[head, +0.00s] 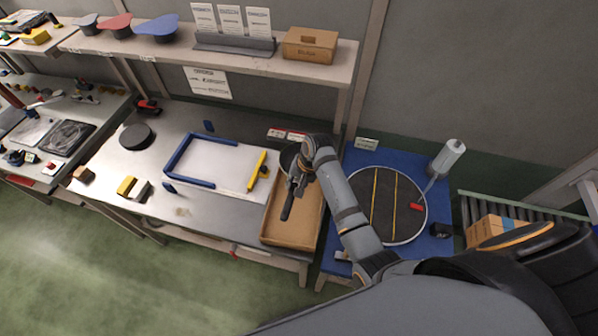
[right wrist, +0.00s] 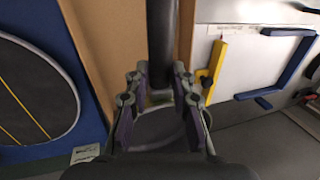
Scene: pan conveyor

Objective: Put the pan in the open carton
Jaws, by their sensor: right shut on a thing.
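The pan (head: 289,157) is dark and round, with a long black handle (head: 287,207) pointing towards the front of the table. My right gripper (head: 296,182) is shut on the handle near the pan body. In the right wrist view the handle (right wrist: 163,40) runs up from between the fingers (right wrist: 158,98), and part of the pan body (right wrist: 162,126) shows below them. The open carton (head: 286,243) is a long brown box on the table's right end. The pan is over the carton, its body at the far end; I cannot tell whether they touch. My left gripper is out of view.
Left of the carton are a white board with a blue frame (head: 190,183) and a yellow bar (head: 257,171). A blue stand with a round dark turntable (head: 384,205) is on the right. A shelf (head: 215,52) with a closed box (head: 310,44) runs behind.

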